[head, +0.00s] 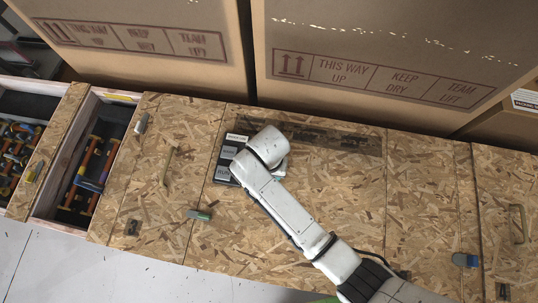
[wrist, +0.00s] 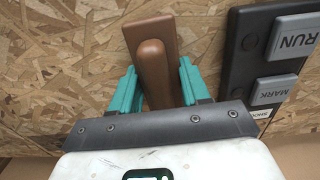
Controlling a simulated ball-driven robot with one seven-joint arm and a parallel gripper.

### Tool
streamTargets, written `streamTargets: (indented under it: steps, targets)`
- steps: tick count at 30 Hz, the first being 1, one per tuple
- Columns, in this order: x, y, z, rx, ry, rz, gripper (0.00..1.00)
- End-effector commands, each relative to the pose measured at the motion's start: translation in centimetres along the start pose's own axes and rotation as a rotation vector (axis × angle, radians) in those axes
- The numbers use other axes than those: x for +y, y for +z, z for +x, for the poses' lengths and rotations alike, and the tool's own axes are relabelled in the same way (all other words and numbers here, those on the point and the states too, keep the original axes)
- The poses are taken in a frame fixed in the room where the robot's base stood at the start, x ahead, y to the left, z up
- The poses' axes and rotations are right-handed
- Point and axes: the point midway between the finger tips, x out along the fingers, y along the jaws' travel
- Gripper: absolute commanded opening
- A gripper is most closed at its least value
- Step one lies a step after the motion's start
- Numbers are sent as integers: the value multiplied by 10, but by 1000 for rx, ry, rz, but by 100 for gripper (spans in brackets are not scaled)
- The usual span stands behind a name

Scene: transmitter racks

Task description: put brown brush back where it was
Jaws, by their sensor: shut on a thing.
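The brown brush (wrist: 148,32) shows in the wrist view, with a flat brown block and a rounded handle. My gripper (wrist: 158,78) is shut on the brush, with one teal finger on each side of the handle. Chipboard lies behind the brush; I cannot tell whether the brush touches it. In the head view the white arm hides the gripper fingers and the brush, close to the right side of a dark button box (head: 222,172). The box also shows in the wrist view (wrist: 240,70), right of the brush, with buttons marked RUN and MARK.
The chipboard top (head: 330,185) has a dark strip (head: 330,140) along its back. Large cardboard boxes (head: 390,60) stand behind. Small items with green (head: 199,214) and blue (head: 465,260) parts lie on the boards. Open bins (head: 95,165) with tools are at left.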

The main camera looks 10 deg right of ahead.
Motion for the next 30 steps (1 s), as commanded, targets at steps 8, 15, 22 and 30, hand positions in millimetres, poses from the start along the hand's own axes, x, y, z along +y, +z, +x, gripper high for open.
streamTargets:
  steps: [8, 15, 22, 30]
  targets:
    - [0, 0, 2, 0, 0, 0, 67]
    - [0, 0, 1, 0, 0, 0, 72]
    - [0, 0, -15, 1, -2, 0, 72]
    - [-1, 0, -70, 2, -3, 0, 72]
